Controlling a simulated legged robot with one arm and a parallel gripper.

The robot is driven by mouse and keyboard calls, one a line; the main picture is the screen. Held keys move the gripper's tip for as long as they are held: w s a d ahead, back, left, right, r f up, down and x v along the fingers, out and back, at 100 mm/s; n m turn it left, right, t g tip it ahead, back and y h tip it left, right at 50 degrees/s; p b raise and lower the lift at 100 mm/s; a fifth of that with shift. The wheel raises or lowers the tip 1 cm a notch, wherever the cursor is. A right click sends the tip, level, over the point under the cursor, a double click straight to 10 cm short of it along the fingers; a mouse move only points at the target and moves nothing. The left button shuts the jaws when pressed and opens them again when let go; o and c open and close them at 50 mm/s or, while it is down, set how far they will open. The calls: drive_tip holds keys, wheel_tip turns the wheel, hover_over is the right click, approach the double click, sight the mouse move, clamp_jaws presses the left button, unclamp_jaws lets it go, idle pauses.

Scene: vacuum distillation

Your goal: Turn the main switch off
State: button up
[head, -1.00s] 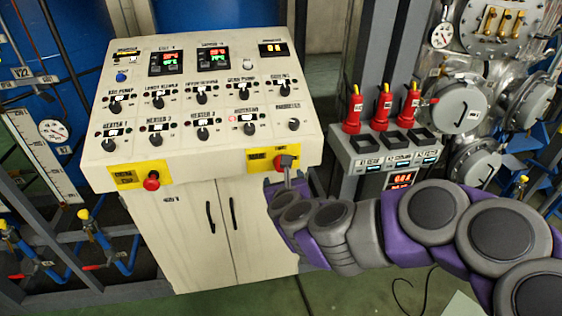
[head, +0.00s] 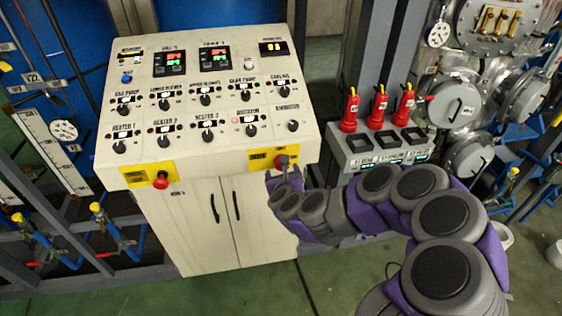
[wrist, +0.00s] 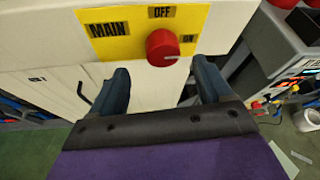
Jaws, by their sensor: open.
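The main switch is a red knob (wrist: 163,47) on a yellow plate (wrist: 108,28) marked MAIN, OFF and ON, on the cabinet's front edge. In the head view the knob (head: 283,161) sits at the right end of that edge, partly behind my gripper. My gripper (wrist: 165,78) is open, with one finger on each side below the knob in the wrist view. The knob shows just beyond the fingertips, apart from them as far as I can see. In the head view my gripper (head: 284,172) is just below the knob.
The white control cabinet (head: 222,235) carries several small black switches. A red emergency button (head: 160,180) is on its left front edge. Red-handled switches (head: 377,108) stand on a grey box to the right. Green floor (head: 225,296) is open in front.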

drive_tip(key=d+x, duration=0.1)
drive_tip(key=x, duration=0.5)
drive_tip(key=shift+w+a, duration=0.15)
drive_tip(key=shift+a, duration=0.3)
drive_tip(key=c, duration=1)
drive_tip(key=shift+c, duration=0.2)
